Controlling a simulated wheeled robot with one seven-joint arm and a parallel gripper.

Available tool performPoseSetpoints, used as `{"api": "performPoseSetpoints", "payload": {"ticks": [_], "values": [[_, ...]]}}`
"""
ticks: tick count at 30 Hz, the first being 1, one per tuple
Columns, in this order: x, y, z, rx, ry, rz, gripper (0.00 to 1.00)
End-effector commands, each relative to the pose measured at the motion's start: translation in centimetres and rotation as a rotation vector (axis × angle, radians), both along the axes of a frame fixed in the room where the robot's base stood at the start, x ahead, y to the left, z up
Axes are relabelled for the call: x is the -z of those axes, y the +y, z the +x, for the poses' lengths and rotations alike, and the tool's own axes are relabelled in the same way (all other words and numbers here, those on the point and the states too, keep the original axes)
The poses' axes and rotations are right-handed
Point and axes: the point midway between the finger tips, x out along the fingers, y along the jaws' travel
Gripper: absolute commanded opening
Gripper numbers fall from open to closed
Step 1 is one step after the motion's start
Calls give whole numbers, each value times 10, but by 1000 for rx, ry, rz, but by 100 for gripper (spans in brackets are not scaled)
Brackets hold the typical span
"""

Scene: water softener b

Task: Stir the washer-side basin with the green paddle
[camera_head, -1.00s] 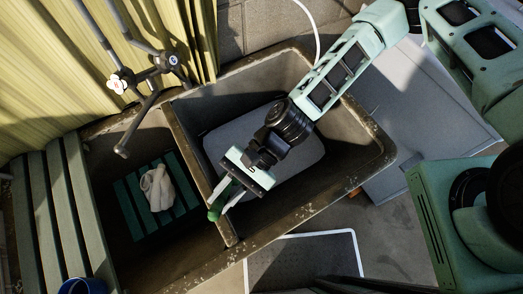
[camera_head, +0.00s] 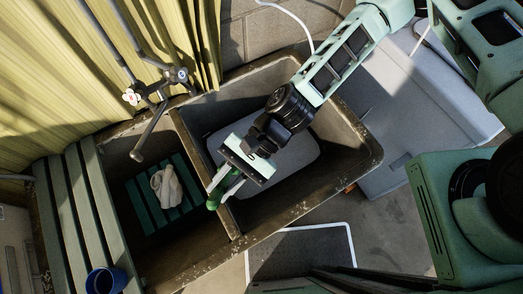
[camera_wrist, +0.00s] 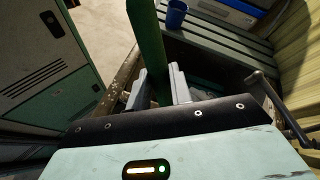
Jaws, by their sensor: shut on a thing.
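The sink has two basins. The right-hand basin (camera_head: 350,150), beside the pale grey appliance, has a flat light-grey surface (camera_head: 306,157) inside. My gripper (camera_head: 222,190) is over this basin's left side, close to the divider (camera_head: 194,150). It is shut on the green paddle (camera_head: 213,200), whose rounded green end shows just past the fingers. In the wrist view the paddle (camera_wrist: 150,45) stands as a dark green bar between the two grey fingers (camera_wrist: 157,88). The paddle's lower part is hidden, so I cannot tell whether it touches the grey surface.
The left basin holds a green slatted rack (camera_head: 150,205) with a pale cloth (camera_head: 166,186) on it. A faucet (camera_head: 160,100) overhangs it. A blue cup (camera_head: 106,280) stands on the slatted board (camera_head: 75,205). The pale appliance (camera_head: 430,120) is at right.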

Motion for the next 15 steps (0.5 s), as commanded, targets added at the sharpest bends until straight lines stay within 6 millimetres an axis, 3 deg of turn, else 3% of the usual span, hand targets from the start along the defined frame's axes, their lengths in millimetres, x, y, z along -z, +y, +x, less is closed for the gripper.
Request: {"api": "performPoseSetpoints", "payload": {"ticks": [15], "values": [[-54, 0, 0, 0, -1, 1, 0]]}}
